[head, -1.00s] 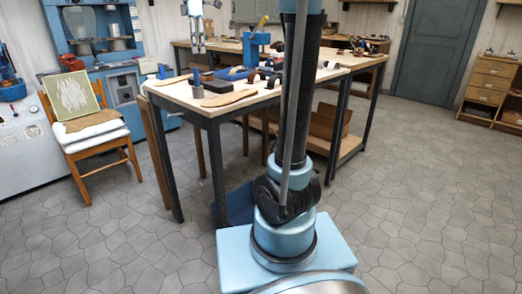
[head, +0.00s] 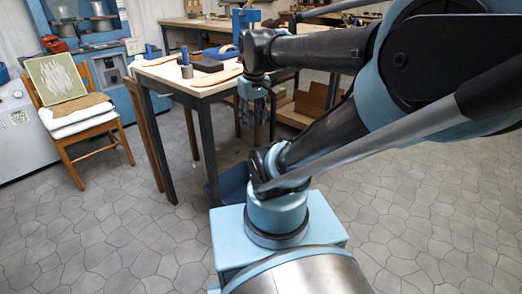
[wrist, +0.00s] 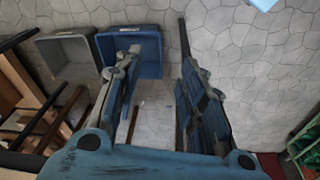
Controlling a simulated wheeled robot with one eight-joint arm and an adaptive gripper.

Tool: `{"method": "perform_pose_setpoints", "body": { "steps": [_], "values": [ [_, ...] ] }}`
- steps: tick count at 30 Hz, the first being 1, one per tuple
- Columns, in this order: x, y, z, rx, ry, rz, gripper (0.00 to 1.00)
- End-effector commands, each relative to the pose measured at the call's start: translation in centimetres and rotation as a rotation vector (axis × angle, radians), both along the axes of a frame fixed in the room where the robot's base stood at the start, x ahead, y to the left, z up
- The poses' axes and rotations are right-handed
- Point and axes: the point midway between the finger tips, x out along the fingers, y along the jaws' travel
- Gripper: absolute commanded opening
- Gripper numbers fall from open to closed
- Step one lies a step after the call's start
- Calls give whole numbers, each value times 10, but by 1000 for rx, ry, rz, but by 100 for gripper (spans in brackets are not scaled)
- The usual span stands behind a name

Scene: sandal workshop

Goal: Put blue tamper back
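A small tool with a blue handle and a grey cylindrical base, likely the blue tamper (head: 186,64), stands upright near the front left of the worktable (head: 212,88). A second blue upright piece (head: 149,51) stands behind it to the left; I cannot tell what it is. My gripper (head: 254,108) hangs fingers-down in front of the table's near edge, right of the tamper and apart from it. In the wrist view my gripper (wrist: 158,75) has its fingers spread wide, with only floor and bins showing beyond. The tamper is not seen in the wrist view.
A blue bin (wrist: 130,68) and a grey bin (wrist: 68,57) are on the floor below my gripper. A green crate (wrist: 305,148) is at the right edge. A dark block (head: 208,66) lies beside the tamper. A chair (head: 80,118) stands left of the table.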

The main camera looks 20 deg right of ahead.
Motion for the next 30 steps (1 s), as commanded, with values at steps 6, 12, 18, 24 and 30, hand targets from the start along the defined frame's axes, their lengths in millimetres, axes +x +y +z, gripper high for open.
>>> {"method": "perform_pose_setpoints", "body": {
  "steps": [6, 12, 18, 24, 30],
  "values": [
    [-43, -14, -68, 29, -26, -215, 37],
    [-56, -17, -92, 41, -35, -294, 37],
    [-57, -18, -93, 41, -35, -298, 37],
    [-57, -18, -93, 41, -35, -297, 37],
    [-47, -18, -97, 39, -24, -296, 37]
  ]
}}
